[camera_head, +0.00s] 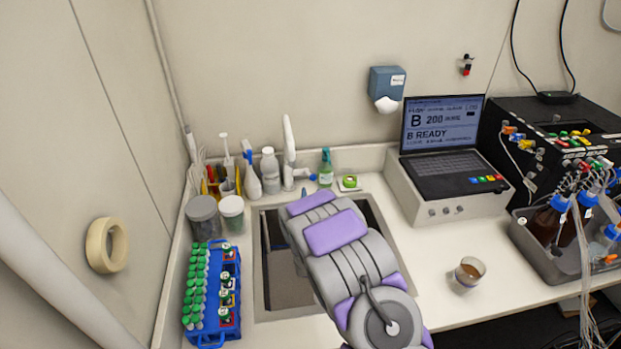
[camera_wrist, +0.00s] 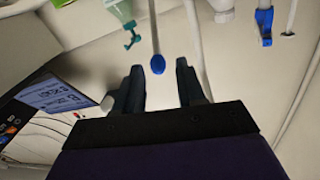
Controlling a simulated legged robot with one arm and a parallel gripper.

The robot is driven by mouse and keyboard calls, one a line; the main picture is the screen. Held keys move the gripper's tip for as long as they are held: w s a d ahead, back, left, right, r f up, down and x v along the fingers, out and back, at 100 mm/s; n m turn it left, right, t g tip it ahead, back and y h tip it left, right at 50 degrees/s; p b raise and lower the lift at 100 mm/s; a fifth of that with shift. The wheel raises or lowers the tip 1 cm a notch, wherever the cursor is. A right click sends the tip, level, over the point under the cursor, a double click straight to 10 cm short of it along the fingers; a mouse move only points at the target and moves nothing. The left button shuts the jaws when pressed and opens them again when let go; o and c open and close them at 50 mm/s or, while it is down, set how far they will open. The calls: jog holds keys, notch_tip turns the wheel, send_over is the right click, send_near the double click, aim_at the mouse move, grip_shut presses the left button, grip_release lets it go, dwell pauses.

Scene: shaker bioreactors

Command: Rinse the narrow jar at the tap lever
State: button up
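The white tap (camera_head: 289,150) stands behind the sink, with a blue lever (camera_head: 308,177) at its right. In the wrist view, a blue rounded tip (camera_wrist: 157,64), seemingly the tap lever, shows beyond and between my fingers. My gripper (camera_wrist: 160,88) is open, with nothing held between its dark fingers. A grey-lidded jar (camera_head: 203,217) and a white-lidded jar (camera_head: 232,214) stand upright left of the sink. I cannot tell which vessel is the narrow jar.
The sink (camera_head: 287,292) is partly covered by my arm. A blue rack of green-capped tubes (camera_head: 211,295) stands to its left. A green bottle (camera_head: 325,170) stands behind. A glass of brown liquid (camera_head: 468,273) and a laptop (camera_head: 440,150) are at right. Counter between sink and glass is clear.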

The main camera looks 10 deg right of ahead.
aim_at(312, 177)
jog(key=w, duration=0.2)
jog(key=w+d, duration=0.1)
jog(key=w, duration=0.1)
jog(key=w+d, duration=0.1)
jog(key=w, duration=0.2)
jog(key=shift+r, duration=0.1)
jog(key=shift+w+a+f+b, duration=0.1)
jog(key=shift+w+a+b, duration=0.1)
jog(key=shift+w, duration=0.35)
jog(key=shift+w+a+f+b, duration=0.1)
jog(key=shift+w+b, duration=0.05)
jog(key=shift+w, duration=0.4)
jog(key=shift+w+a+r, duration=0.1)
jog(key=shift+w+a, duration=0.05)
jog(key=shift+d, duration=0.35)
jog(key=shift+c, duration=0.7)
jog(key=shift+a, duration=0.15)
grip_shut()
